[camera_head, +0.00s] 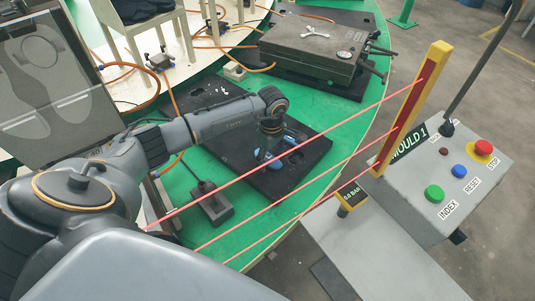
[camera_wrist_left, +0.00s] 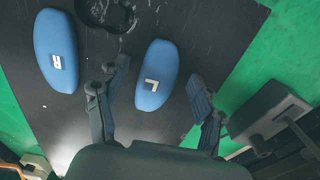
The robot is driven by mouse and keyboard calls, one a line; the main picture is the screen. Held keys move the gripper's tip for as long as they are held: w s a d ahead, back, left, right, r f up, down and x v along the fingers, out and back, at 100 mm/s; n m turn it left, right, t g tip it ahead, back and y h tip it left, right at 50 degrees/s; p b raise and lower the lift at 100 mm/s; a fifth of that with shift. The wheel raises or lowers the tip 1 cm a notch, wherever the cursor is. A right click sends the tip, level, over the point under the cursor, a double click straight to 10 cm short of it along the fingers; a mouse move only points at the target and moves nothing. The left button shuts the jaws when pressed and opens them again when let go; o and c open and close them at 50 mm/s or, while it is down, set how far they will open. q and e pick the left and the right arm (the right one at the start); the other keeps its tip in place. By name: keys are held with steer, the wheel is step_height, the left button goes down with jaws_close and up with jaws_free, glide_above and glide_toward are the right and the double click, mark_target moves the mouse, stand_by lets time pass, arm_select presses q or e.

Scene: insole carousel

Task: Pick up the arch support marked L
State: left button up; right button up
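In the left wrist view the blue arch support marked L (camera_wrist_left: 152,92) lies on a dark plate (camera_wrist_left: 215,35). My left gripper (camera_wrist_left: 158,72) is open, with one finger on each side of this support and a gap visible on both sides. A second blue arch support (camera_wrist_left: 55,48), with a letter that looks like R, lies to the left, outside the fingers. In the head view my left gripper (camera_head: 268,152) points down over the plate (camera_head: 292,172). Blue shapes show beside it, but their letters cannot be read. My right gripper is not in view.
Red beams run from a yellow post (camera_head: 405,115) across the front of the green table (camera_head: 180,185). A small dark block (camera_head: 210,207) stands left of the plate. A closed mould (camera_head: 313,48) sits behind. A grey button console (camera_head: 440,190) stands at the right.

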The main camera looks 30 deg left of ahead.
arm_select(q)
steer(key=c, duration=0.9)
steer(key=shift+o, duration=0.2)
steer(key=shift+r, duration=0.1)
